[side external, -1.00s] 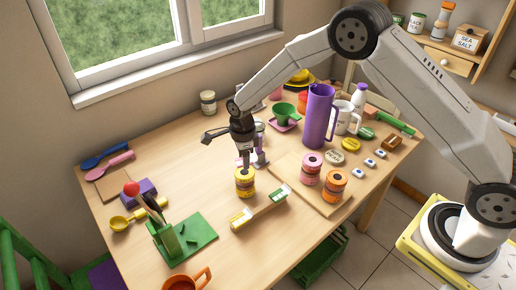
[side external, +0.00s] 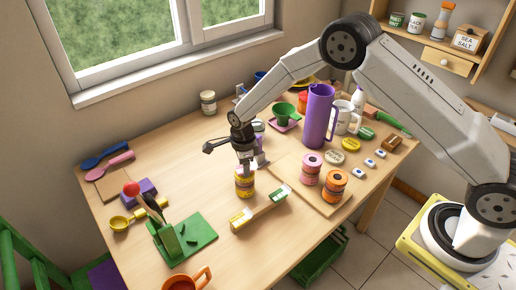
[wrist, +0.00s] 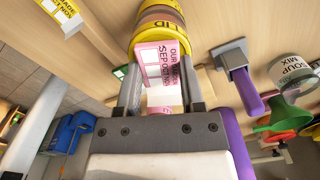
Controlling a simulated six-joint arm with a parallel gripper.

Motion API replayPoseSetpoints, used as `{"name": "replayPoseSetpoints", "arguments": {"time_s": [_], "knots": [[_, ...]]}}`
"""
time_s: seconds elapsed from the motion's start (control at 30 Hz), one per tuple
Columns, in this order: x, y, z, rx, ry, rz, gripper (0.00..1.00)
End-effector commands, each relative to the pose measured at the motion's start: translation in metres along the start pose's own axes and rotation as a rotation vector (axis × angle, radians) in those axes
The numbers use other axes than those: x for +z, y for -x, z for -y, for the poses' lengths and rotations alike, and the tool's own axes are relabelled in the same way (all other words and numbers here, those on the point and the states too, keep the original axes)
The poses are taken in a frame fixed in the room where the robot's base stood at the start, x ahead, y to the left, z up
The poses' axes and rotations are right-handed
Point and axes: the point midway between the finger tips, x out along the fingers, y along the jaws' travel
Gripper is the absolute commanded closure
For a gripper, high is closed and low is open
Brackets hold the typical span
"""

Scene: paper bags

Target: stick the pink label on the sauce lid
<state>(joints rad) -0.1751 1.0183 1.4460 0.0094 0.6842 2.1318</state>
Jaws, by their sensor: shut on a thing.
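My gripper (side external: 246,168) is right over a round yellow container (side external: 245,185) near the table's middle. In the wrist view, its fingers (wrist: 160,92) are shut on a pink label (wrist: 166,62) with dark print and white patches. The label's far end overlaps the yellow container (wrist: 158,20), whose rim shows the letters "ID". I cannot tell whether they touch.
A purple jug (side external: 319,115) stands behind. A grey bracket with a purple part (wrist: 232,57) is beside the gripper.

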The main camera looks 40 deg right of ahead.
Motion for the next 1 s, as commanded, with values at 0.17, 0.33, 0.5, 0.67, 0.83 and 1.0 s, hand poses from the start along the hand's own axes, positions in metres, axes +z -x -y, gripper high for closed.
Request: {"name": "replayPoseSetpoints", "arguments": {"time_s": [0.17, 0.33, 0.5, 0.67, 0.83, 1.0], "knots": [[0.0, 0.0, 0.0, 0.0, 0.0, 0.0, 1.0], [0.0, 0.0, 0.0, 0.0, 0.0, 0.0, 0.25], [0.0, 0.0, 0.0, 0.0, 0.0, 0.0, 0.09], [0.0, 0.0, 0.0, 0.001, 0.0, 0.0, 0.09], [0.0, 0.004, 0.0, 0.0, 0.0, 0.0, 0.09], [0.0, 0.016, 0.0, 0.0, 0.0, 0.0, 0.09]]}}
